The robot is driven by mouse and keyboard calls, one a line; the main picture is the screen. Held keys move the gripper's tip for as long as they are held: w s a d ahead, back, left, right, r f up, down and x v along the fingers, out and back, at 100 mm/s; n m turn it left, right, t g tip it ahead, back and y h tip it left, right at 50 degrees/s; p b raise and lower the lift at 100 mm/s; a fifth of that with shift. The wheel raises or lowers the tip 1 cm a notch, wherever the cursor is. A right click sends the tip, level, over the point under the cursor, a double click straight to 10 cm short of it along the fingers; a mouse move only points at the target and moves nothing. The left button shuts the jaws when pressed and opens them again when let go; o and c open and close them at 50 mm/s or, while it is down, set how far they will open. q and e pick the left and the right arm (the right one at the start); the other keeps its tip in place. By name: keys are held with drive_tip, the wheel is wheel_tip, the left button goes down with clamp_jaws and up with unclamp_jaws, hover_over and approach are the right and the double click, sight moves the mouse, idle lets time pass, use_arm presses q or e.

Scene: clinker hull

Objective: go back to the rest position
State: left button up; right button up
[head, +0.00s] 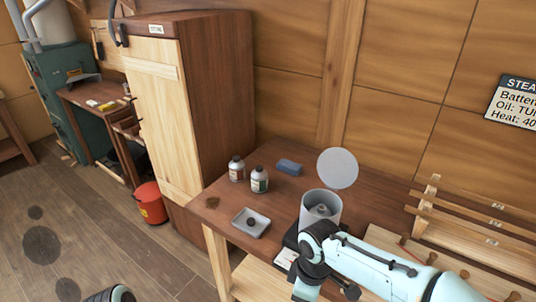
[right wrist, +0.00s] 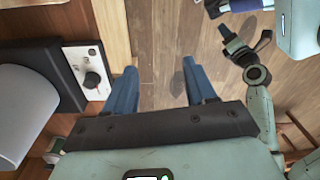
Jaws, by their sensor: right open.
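My right arm (head: 380,270) reaches in from the lower right in the head view, over the bench's front edge. Its gripper shows in the right wrist view (right wrist: 160,88), with two blue fingers spread apart and nothing between them. Wooden floor shows below the fingers. The gripper is close beside a grey pot (right wrist: 25,105) on a black base with a white dial panel (right wrist: 83,70). In the head view, the same pot (head: 321,212) stands with its round lid raised.
The brown bench (head: 284,226) holds two bottles (head: 260,180), a blue cloth-like block (head: 289,167) and a small grey tray (head: 250,222). A wooden rack (head: 470,222) is at right. A tall cabinet (head: 170,105) and red bucket (head: 151,203) stand left. Floor at lower left is open.

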wheel_tip(320, 180, down, 24)
drive_tip(key=s+m+g+y, duration=0.2)
drive_tip(key=s+m+y, duration=0.1)
drive_tip(key=m, duration=0.4)
drive_tip(key=s+d+f+m+t, duration=0.1)
drive_tip(key=s+d+f+m, duration=0.3)
drive_tip(key=s+f+m, duration=0.6)
drive_tip(key=s+f, duration=0.3)
drive_tip(key=s, duration=0.1)
drive_tip(key=shift+s+f, duration=0.15)
drive_tip(key=shift+f, duration=0.2)
